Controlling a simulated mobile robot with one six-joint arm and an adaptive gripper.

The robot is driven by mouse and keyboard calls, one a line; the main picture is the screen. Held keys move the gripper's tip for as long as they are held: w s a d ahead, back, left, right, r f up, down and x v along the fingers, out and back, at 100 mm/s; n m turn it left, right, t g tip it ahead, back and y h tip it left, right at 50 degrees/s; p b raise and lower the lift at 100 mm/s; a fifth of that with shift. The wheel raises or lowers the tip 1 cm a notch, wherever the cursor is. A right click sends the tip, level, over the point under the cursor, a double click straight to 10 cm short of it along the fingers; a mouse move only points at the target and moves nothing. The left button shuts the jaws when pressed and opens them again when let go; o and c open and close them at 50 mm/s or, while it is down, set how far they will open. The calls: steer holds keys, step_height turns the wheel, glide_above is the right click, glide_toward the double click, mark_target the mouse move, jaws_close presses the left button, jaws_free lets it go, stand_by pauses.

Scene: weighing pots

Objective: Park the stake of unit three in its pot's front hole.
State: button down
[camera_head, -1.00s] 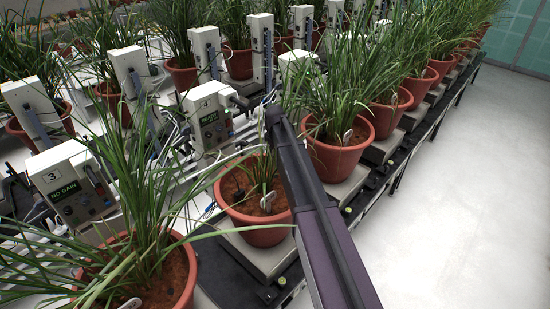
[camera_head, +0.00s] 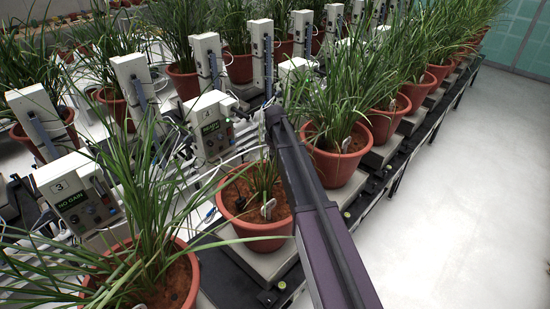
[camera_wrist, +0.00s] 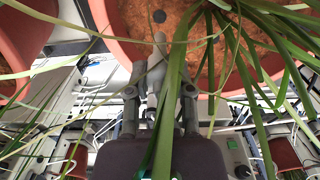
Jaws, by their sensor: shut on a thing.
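Unit three's box (camera_head: 80,192) reads "3" and "NO GAIN" at the left of the head view. Its pot (camera_head: 188,298), terracotta with a tall grassy plant, stands at the bottom left, partly cut off. In the wrist view, my gripper (camera_wrist: 161,92) is shut on a slim grey stake (camera_wrist: 159,45), partly covered by leaves. The stake's end lies over a terracotta pot's brown soil (camera_wrist: 130,18), close to a dark round hole (camera_wrist: 159,16). I cannot tell whether it touches the soil. In the head view the gripper is hidden; only my arm shows.
Unit four's box (camera_head: 211,126) and its pot (camera_head: 256,229) with a small plant stand beside my arm. More potted plants (camera_head: 333,166) line the bench to the back right. Long leaves (camera_wrist: 245,65) and cables crowd the gripper. The pale floor (camera_head: 460,190) at right is clear.

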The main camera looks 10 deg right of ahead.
steer(key=shift+r+p, duration=1.2)
steer(key=shift+r, duration=0.15)
steer(key=shift+r+p, duration=0.75)
steer(key=shift+r, duration=0.05)
steer(key=shift+d, duration=0.2)
